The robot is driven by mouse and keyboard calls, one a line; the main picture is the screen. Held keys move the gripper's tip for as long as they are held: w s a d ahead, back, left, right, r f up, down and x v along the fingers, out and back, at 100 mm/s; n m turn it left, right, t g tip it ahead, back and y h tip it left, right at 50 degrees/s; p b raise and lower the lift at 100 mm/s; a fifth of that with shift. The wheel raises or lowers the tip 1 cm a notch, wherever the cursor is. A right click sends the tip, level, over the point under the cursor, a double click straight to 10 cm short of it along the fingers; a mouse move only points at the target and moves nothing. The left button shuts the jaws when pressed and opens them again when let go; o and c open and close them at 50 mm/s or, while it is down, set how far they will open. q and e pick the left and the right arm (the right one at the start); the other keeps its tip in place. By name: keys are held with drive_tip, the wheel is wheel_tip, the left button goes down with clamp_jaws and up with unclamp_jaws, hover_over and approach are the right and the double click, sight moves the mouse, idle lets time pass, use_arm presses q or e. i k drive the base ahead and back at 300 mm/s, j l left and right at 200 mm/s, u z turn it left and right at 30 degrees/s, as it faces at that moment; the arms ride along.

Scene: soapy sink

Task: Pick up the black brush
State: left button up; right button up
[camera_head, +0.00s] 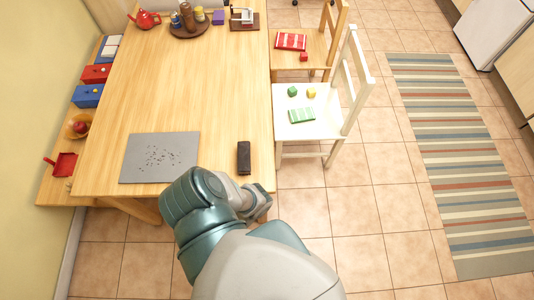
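The black brush (243,158) is a dark oblong block. It lies near the front right corner of the wooden table (190,100), with its long side running front to back. My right arm rises from the bottom of the view. Its gripper (259,206) is small and dark in view, just in front of the table's front edge. It is nearer to me than the brush and apart from it in the picture. The arm partly hides the gripper, and its fingers are too unclear to show whether they are open. My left gripper is not in view.
A grey mat (160,158) with dark specks lies left of the brush. A red teapot (145,19) and a round tray (189,29) with jars stand at the far end. A white chair (310,120) stands right of the table. The table's middle is clear.

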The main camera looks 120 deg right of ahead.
sight(245, 162)
drive_tip(key=k+j+z, duration=0.15)
drive_tip(key=z, duration=3.25)
